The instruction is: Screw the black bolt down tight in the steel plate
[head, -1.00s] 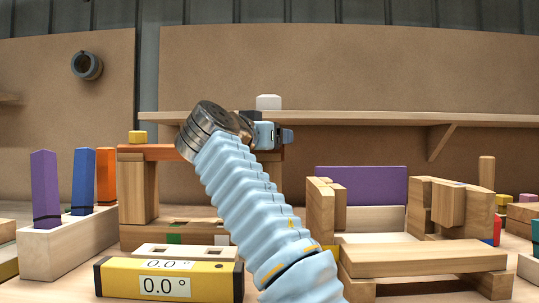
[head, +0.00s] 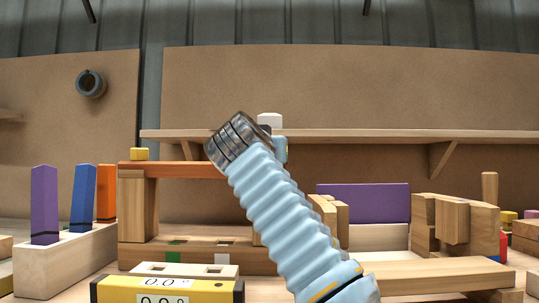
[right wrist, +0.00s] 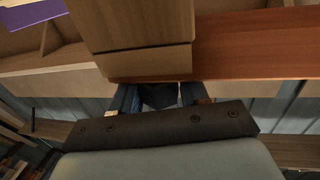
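I cannot make out the black bolt or the steel plate in either view. My right arm, in a light-blue ribbed sleeve, rises through the middle of the head view. Its metal wrist end hides most of the gripper, leaving only a light-blue part showing behind it. In the right wrist view, my right gripper (right wrist: 158,97) shows two bluish fingers apart below a wooden block (right wrist: 145,35). A dark shape lies between them, and I cannot tell whether it is held. My left gripper is in neither view.
An orange-brown beam (head: 185,168) on wooden posts stands behind my arm. A yellow level box (head: 215,291) is in front. Coloured upright blocks in a pale base (head: 65,262) stand left. A purple panel (head: 385,203) and wooden blocks (head: 470,222) stand right.

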